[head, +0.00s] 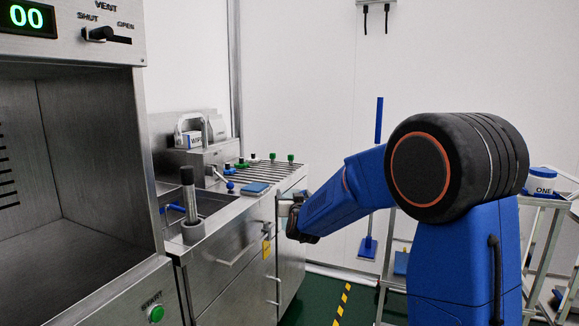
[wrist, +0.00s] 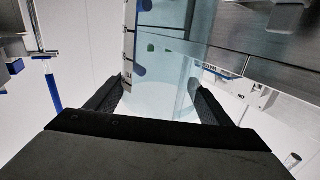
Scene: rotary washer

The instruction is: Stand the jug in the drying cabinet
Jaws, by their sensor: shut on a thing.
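A clear, pale-blue-tinted jug (wrist: 160,85) with dark scale marks fills the middle of the wrist view. My gripper (wrist: 158,100) is shut on it, one black finger on each side. In the head view my gripper (head: 291,213) is by the right end of the steel counter, and the jug is hard to make out there. The steel cabinet (head: 140,165) stands at the left with its chamber open at the front. The part of the chamber floor in view is bare. Its vent lever (head: 97,33) sits at the SHUT side, and its display (head: 27,17) reads 00.
The steel counter (head: 225,212) lies between the cabinet and my gripper, with an upright dark-topped post (head: 189,190), a blue sponge-like pad (head: 255,188) and a slatted rack (head: 268,172). A green START button (head: 155,313) is below the chamber. A trolley (head: 545,200) stands at the right.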

